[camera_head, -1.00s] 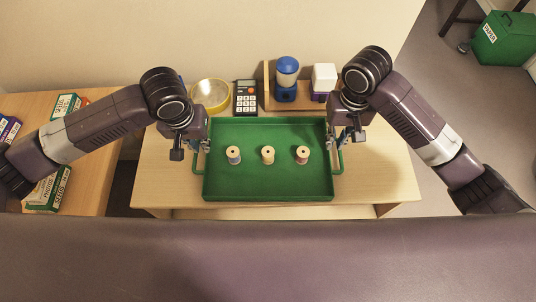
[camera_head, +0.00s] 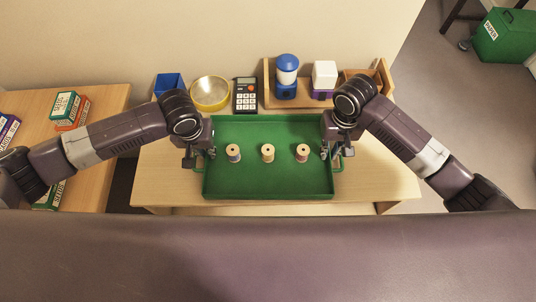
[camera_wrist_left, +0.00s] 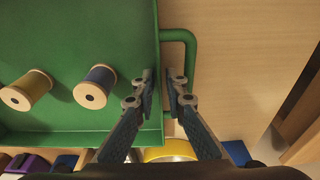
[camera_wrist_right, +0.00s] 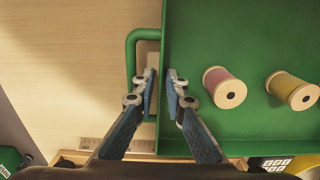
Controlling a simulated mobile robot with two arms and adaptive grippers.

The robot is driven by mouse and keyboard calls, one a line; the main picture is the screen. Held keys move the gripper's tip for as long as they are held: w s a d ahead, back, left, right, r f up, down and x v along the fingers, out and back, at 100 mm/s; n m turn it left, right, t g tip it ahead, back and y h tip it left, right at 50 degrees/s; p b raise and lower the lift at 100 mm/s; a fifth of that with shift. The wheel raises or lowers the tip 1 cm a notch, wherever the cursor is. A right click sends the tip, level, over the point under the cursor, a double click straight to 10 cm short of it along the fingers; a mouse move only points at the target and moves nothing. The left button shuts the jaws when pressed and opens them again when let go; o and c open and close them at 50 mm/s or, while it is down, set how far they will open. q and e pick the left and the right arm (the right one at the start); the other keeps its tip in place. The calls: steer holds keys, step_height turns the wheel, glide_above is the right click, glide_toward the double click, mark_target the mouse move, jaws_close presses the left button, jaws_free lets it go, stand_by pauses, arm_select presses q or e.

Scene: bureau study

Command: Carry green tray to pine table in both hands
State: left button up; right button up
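The green tray (camera_head: 268,184) rests flat on the light pine-coloured table (camera_head: 385,185), carrying three upright thread spools (camera_head: 268,153). My left gripper (camera_head: 204,153) is at the tray's left side. In the left wrist view its fingers (camera_wrist_left: 161,80) stand on either side of the tray wall, one inside the tray and one between wall and handle (camera_wrist_left: 190,50). My right gripper (camera_head: 331,152) is at the right side, its fingers (camera_wrist_right: 162,80) likewise astride the wall beside the other handle (camera_wrist_right: 132,60). Both pairs look partly closed with a narrow gap; firm contact is not clear.
Behind the tray stand a yellow-rimmed bowl (camera_head: 210,93), a calculator (camera_head: 245,95), a blue lantern (camera_head: 287,78) and a wooden organiser (camera_head: 380,75). A second wooden table (camera_head: 93,180) with boxes is at the left. Open floor (camera_head: 440,120) lies to the right.

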arm_select(q)
jaws_close()
arm_select(e)
jaws_close()
arm_select(q)
steer(key=shift+w+r, duration=0.1)
steer(key=shift+r, duration=0.1)
arm_select(e)
steer(key=shift+w+r, duration=0.1)
steer(key=shift+r, duration=0.05)
